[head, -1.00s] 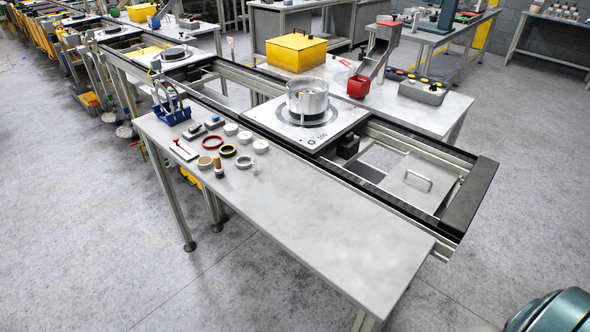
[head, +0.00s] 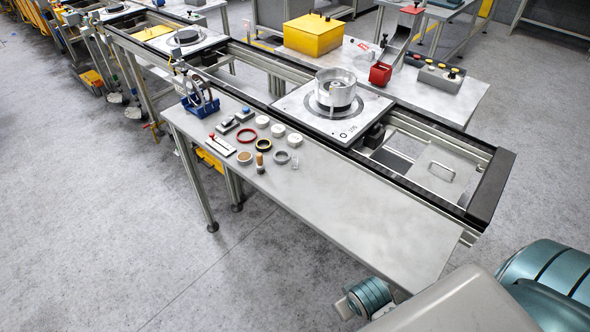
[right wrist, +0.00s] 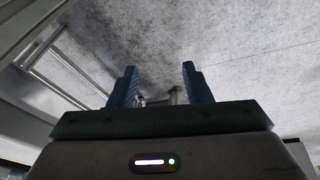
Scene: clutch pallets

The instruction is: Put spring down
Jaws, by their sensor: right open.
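My right gripper (right wrist: 160,86) shows in the right wrist view with its two blue fingers apart and nothing held firmly between them. Small metallic shapes show low behind the finger gap; I cannot tell what they are. In the head view my right arm comes in at the bottom right, near the table's front end; its fingertips are not clear there. I cannot single out a spring. A small pale, see-through item (head: 295,162) stands on the near table (head: 370,215) beside a grey ring (head: 281,157). The clutch drum (head: 335,90) sits on a pallet (head: 300,105). My left gripper is out of view.
The table also holds a red ring (head: 247,135), white discs (head: 264,121), a tan ring (head: 245,157), a dark ring (head: 263,146) and a blue rack (head: 200,106). A yellow box (head: 313,36) and red bin (head: 380,74) stand behind the conveyor. The table's right half is clear.

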